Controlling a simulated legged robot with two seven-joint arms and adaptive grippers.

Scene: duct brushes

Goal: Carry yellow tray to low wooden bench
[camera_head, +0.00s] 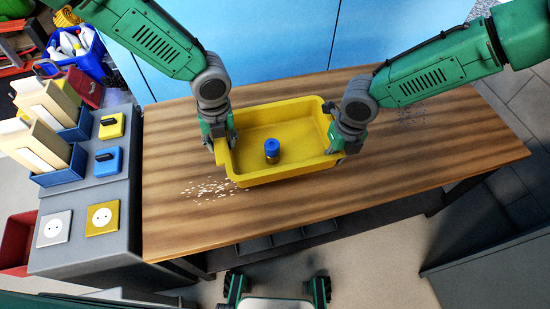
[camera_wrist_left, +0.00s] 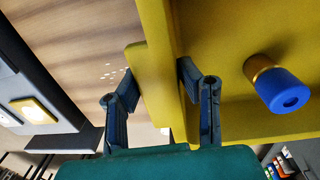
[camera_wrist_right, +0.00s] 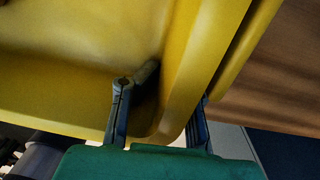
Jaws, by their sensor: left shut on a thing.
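The yellow tray (camera_head: 262,176) is over the wooden bench (camera_head: 390,200); I cannot tell whether it touches the top. A small blue-capped cylinder with a brassy-brown body (camera_head: 272,151) stands inside the tray; it also shows in the left wrist view (camera_wrist_left: 275,82). My left gripper (camera_head: 222,142) is shut on the tray's left wall, one finger inside and one outside. My right gripper (camera_head: 342,140) straddles the right wall, also seen in the right wrist view (camera_wrist_right: 165,110). Its outer finger is mostly hidden, so its grip is unclear.
A grey side counter (camera_head: 95,250) adjoins the bench at left, with blue bins (camera_head: 62,165), socket plates (camera_head: 103,218) and switches (camera_head: 112,126). White chips (camera_head: 212,189) lie near the tray's front left. The bench's right end is fairly clear. A blue panel (camera_head: 265,50) stands behind.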

